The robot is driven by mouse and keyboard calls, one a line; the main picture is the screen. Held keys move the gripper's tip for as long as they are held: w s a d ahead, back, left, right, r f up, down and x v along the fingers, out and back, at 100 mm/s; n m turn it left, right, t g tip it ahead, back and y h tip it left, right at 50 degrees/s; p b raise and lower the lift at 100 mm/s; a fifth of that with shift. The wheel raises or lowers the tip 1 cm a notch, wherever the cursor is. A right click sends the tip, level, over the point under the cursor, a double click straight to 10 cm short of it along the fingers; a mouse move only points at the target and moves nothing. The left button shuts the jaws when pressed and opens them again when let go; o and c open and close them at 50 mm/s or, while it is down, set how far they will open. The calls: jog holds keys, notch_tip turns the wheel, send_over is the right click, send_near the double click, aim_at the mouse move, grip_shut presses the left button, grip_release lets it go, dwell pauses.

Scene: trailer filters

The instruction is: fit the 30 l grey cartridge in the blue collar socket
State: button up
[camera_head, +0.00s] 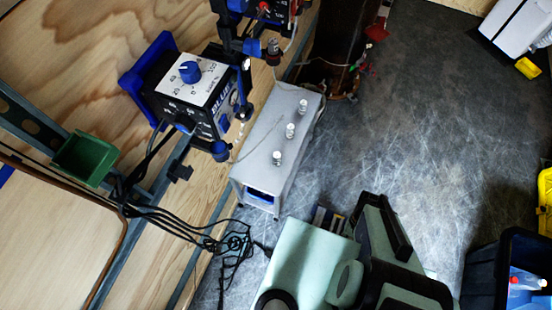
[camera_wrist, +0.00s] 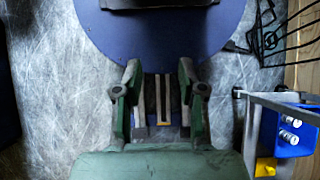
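My gripper (camera_wrist: 160,85) is in the middle of the wrist view, its two green fingers apart. A striped pale and dark object (camera_wrist: 158,100) shows between them; I see no contact with the fingers. A striped object also shows in the head view (camera_head: 325,218) beside my arm. Three small silvery cylinders (camera_head: 290,131) stand in a row on a pale bench (camera_head: 258,148). In the wrist view, several small white cylinders (camera_wrist: 290,130) show at a blue bin (camera_wrist: 308,143). I cannot tell which piece is the 30 l grey cartridge, nor pick out the blue collar socket.
A dial unit (camera_head: 195,88) with blue fittings is by the plywood wall, near a green bin (camera_head: 85,158). A dark crate (camera_head: 487,265) with bottles is at lower right. The scratched grey floor (camera_head: 400,130) is largely clear.

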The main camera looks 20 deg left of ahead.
jog(key=o, duration=0.4)
jog(key=shift+o, duration=0.2)
